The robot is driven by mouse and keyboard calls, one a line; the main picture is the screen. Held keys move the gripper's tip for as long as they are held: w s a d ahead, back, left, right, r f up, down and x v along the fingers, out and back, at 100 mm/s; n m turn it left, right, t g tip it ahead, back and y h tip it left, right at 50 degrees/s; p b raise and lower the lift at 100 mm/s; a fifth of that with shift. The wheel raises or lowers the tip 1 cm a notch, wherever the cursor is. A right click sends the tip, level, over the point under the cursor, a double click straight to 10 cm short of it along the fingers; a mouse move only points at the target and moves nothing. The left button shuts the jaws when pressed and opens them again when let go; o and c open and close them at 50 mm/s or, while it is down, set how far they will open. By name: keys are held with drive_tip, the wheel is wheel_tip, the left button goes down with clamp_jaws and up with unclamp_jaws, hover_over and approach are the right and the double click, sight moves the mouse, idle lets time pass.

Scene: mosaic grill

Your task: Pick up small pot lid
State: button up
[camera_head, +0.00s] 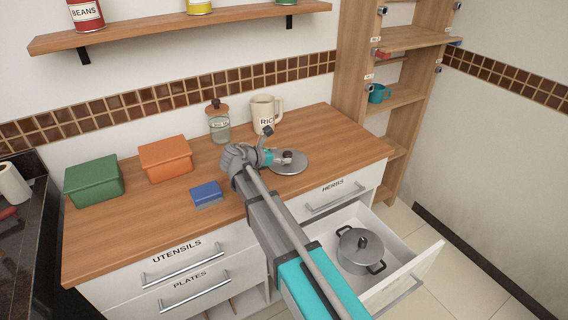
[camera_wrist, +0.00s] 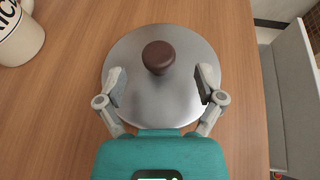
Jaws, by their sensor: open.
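The small pot lid (camera_head: 291,166) is a round grey metal disc with a dark brown knob, lying flat on the wooden counter. In the wrist view the lid (camera_wrist: 150,98) fills the middle, with its knob (camera_wrist: 158,57) near the top. My gripper (camera_wrist: 162,84) is open above the lid. Its two fingers are spread wide, and the knob stands beyond the fingertips, between their lines and touching neither. In the head view my gripper (camera_head: 276,158) is at the lid's left side and hides part of it.
A cream RICE mug (camera_head: 264,113) and a glass jar (camera_head: 219,128) stand behind the lid. An open drawer (camera_head: 417,262) below holds a lidded grey pot (camera_head: 360,251).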

sight(284, 155)
drive_tip(key=shift+b+x, duration=0.45)
drive_tip(key=shift+x, duration=1.15)
drive_tip(key=shift+c, duration=0.3)
clamp_jaws()
